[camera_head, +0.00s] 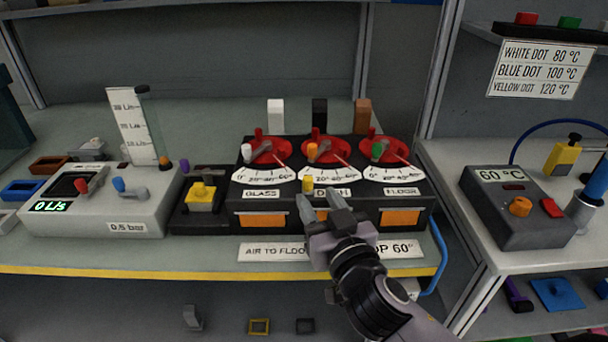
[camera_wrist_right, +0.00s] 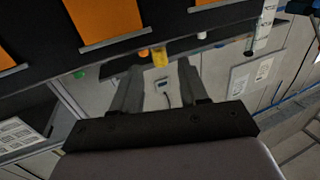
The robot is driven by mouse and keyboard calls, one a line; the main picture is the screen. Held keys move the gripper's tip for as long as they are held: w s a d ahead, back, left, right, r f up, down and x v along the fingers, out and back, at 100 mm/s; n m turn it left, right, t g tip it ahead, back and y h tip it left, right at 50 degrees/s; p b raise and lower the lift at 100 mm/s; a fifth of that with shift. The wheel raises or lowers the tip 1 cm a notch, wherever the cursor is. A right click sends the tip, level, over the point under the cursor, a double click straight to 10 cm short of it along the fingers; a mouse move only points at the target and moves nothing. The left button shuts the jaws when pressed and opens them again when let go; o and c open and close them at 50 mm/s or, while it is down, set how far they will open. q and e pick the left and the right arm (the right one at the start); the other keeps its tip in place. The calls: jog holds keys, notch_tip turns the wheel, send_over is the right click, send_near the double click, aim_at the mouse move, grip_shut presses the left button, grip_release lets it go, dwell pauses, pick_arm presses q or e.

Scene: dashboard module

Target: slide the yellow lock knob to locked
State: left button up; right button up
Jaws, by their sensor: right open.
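A small yellow knob (camera_head: 307,183) stands on the front of the black dashboard module (camera_head: 260,205), between the GLASS and DASH labels; I take it for the lock knob. My right gripper (camera_head: 320,201) is open just in front of the module, its fingertips just below and to the right of the knob. In the right wrist view a yellow piece (camera_wrist_right: 160,57) shows between the open fingertips (camera_wrist_right: 158,70); it looks like the knob, with no visible grip on it. Whether the fingers touch it, I cannot tell. My left gripper is not in view.
Red dials with levers (camera_head: 268,151) sit above the knob. Orange panels (camera_head: 262,220) are on the module's front. A yellow button box (camera_head: 200,196) and grey flow unit (camera_head: 110,215) stand left. A dark 60 °C box (camera_head: 515,215) stands right. A blue hose (camera_head: 440,255) hangs beside the module.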

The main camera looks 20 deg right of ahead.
aim_at(310, 187)
jog(key=shift+w+a+p, duration=0.1)
jog(key=shift+w+p, duration=0.4)
jog(key=shift+w, duration=2.55)
grip_shut()
